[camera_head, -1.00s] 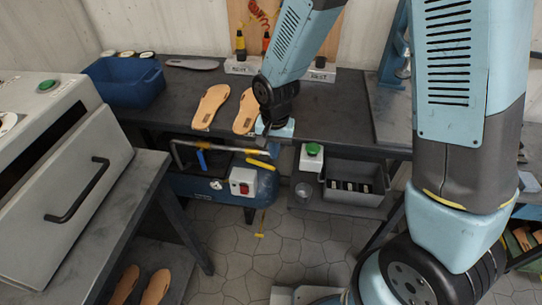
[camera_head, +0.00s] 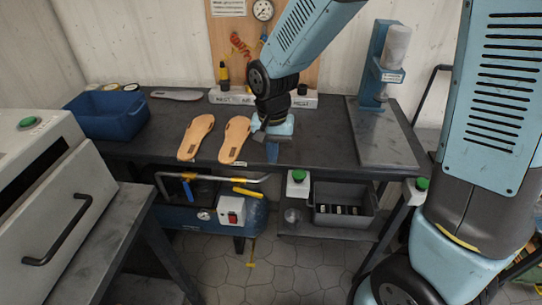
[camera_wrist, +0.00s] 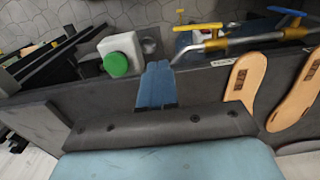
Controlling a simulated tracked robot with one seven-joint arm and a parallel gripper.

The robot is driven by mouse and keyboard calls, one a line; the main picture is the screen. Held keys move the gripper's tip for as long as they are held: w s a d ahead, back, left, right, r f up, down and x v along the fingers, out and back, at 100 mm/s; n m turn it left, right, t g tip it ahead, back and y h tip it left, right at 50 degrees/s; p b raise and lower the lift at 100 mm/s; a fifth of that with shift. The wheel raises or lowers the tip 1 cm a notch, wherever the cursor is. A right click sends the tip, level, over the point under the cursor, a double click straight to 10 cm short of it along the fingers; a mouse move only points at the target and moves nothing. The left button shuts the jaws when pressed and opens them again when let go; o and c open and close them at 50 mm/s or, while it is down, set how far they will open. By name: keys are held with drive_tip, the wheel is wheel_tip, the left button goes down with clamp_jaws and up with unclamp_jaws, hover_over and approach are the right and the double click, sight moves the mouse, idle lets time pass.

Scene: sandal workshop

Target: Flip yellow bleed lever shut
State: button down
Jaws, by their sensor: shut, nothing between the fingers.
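The yellow lever (camera_head: 247,192) is on the metal pipe (camera_head: 215,178) under the bench's front edge. It lies roughly along the pipe at the pipe's right part. The wrist view shows the yellow lever (camera_wrist: 198,27) at the top, with a blue lever (camera_wrist: 287,11) farther right on the same pipe. My gripper (camera_head: 272,156) is over the bench's front edge, above and right of the lever and apart from it. Its blue fingers (camera_wrist: 157,88) are together and empty, pointing towards the pipe end and a green button.
A green-button box (camera_head: 298,182) and a grey bin (camera_head: 343,205) are right of the lever. A blue tank (camera_head: 180,217) with a red switch (camera_head: 232,211) is below. Tan soles (camera_head: 235,138) lie on the bench (camera_head: 315,145). A grey machine (camera_head: 60,200) stands left.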

drive_tip(key=s+d+r+t, duration=0.1)
drive_tip(key=d+r+t, duration=0.2)
drive_tip(key=d+r, duration=1.05)
drive_tip(key=s+d+r+n+t, duration=0.1)
drive_tip(key=s+d+r+t, duration=0.1)
drive_tip(key=s+d+r, duration=0.6)
drive_tip(key=s+d, duration=0.1)
drive_tip(key=d, duration=0.2)
drive_tip(key=shift+s+t, duration=0.3)
drive_tip(key=shift+s, duration=0.05)
